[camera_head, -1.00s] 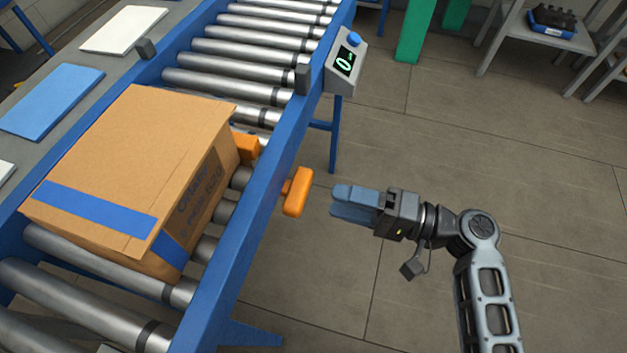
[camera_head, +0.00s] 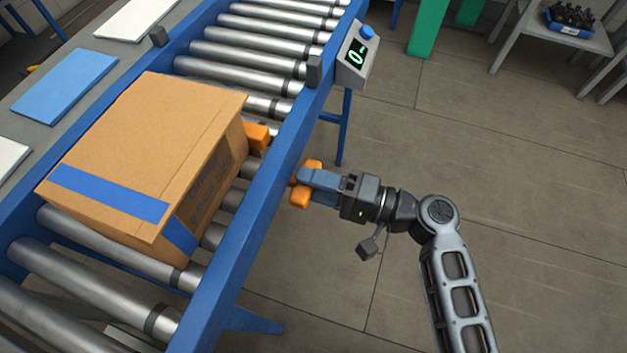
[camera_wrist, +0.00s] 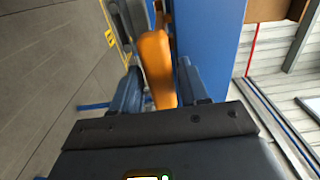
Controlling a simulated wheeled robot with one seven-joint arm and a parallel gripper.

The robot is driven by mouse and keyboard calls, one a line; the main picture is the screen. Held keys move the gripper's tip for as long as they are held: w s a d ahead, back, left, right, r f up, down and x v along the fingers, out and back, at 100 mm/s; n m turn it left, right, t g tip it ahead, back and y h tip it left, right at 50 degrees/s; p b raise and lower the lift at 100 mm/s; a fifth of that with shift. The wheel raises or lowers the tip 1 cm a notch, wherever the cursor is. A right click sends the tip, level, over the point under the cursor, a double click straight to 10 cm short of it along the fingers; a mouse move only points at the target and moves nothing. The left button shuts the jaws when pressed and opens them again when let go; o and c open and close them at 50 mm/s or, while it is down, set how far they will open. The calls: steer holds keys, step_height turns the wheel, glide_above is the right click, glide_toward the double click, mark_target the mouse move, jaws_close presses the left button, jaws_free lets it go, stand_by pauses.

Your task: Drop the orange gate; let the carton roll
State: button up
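The brown carton (camera_head: 140,140) with blue tape sits on the conveyor rollers, at left in the head view. The orange gate (camera_head: 257,137) stands up at the carton's far right corner, beside the blue rail. Its orange handle (camera_head: 300,196) sticks out on the rail's outer side. My gripper (camera_head: 304,175) is at this handle, covering its middle in the head view. In the wrist view the handle (camera_wrist: 155,62) lies between the two blue fingers of my gripper (camera_wrist: 160,85). The fingers look apart, with a narrow gap beside the handle; contact is unclear.
Bare rollers (camera_head: 245,55) run on beyond the gate. A counter box (camera_head: 357,54) showing 0 is fixed to the rail's outer side. A grey side shelf with a blue panel (camera_head: 57,86) runs along the left. Open floor (camera_head: 520,190) lies to the right.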

jaws_close()
steer(key=shift+f, duration=0.1)
